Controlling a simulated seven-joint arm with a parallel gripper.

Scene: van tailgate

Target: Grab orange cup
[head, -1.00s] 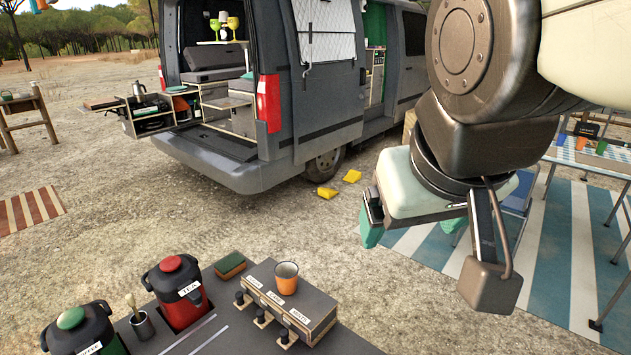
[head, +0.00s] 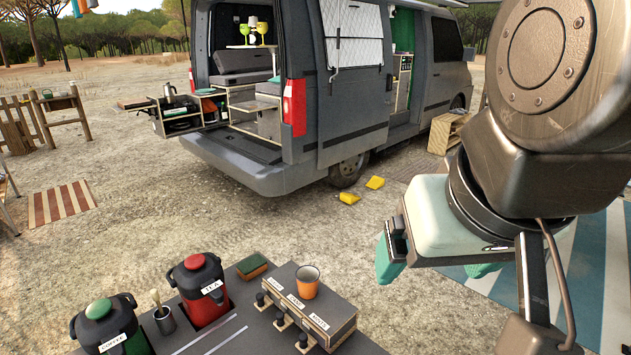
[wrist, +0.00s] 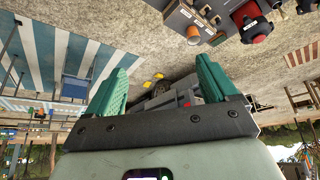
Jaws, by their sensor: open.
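The orange cup (head: 307,283) has a pale grey rim and interior. It stands upright on top of a wooden-sided dispenser box (head: 325,315) with several black taps, at the lower middle of the head view. In the wrist view the cup (wrist: 193,36) shows small near the top. My gripper (head: 435,262) is at the right of the head view, above the ground and well apart from the cup, to its right. Its two green fingers are spread with nothing between them, as the wrist view (wrist: 160,85) shows.
A red TEA jug (head: 199,285) and a green-lidded COFFEE jug (head: 108,325) stand left of the box. A sponge (head: 251,265) and a brush pot (head: 165,320) are near them. The van (head: 345,120) is behind. Two yellow objects (head: 375,182) lie on the ground.

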